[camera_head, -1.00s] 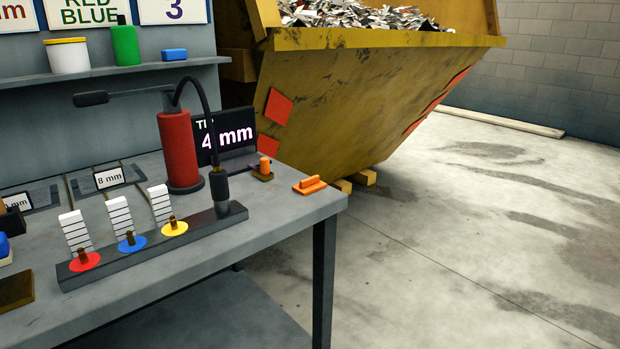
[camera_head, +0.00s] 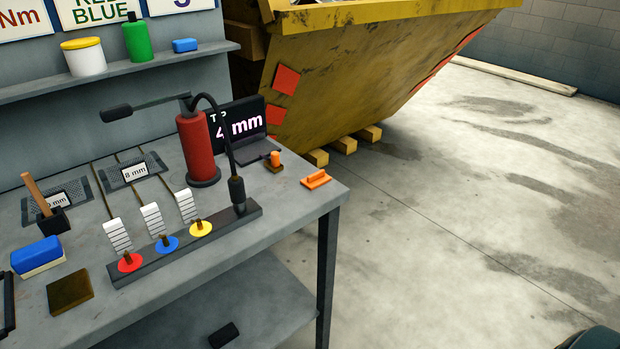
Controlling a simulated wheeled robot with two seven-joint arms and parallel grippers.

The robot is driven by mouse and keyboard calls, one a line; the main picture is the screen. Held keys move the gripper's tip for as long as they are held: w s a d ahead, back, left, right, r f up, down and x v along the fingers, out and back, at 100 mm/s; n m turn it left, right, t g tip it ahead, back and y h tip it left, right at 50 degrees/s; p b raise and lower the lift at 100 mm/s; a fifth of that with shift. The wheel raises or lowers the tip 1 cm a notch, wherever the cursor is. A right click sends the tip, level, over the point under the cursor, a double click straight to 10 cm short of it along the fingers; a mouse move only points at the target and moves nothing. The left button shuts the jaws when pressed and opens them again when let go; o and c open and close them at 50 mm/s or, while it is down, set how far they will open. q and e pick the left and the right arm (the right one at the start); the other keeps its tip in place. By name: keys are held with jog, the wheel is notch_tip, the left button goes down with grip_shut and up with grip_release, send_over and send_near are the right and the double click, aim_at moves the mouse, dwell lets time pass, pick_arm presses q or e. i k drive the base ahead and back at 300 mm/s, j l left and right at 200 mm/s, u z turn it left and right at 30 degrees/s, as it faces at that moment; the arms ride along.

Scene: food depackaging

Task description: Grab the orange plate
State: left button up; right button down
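The orange plate (camera_head: 316,180) is a small flat piece with a raised bar on top. It lies flat on the grey workbench (camera_head: 290,215), near its right corner. A small orange cylinder (camera_head: 275,158) stands on a brown base to its left. Neither gripper is in view. A dark rounded shape shows at the bottom right edge; I cannot tell what it is.
A dark rail (camera_head: 185,250) with red, blue and yellow discs lies left of the plate. A red cylinder (camera_head: 198,150) and a "4 mm" screen (camera_head: 238,122) stand behind. A yellow skip (camera_head: 370,75) is beyond the bench. Open concrete floor lies right.

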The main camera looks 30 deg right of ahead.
aim_at(315, 180)
jog(key=u, duration=0.45)
jog(key=l+u, duration=0.6)
jog(key=u, duration=0.2)
jog(key=l+u, duration=0.4)
jog(key=k+l+u, duration=0.15)
jog(key=l, duration=0.3)
jog(key=k+l+u, duration=0.1)
jog(key=k+l, duration=0.15)
jog(key=l, duration=0.2)
jog(key=k+l+u, duration=0.15)
jog(key=l, duration=0.25)
jog(key=k+l+u, duration=0.15)
jog(key=k+l, duration=0.35)
jog(key=l, duration=0.2)
jog(key=k+l, duration=0.2)
jog(key=l, duration=0.2)
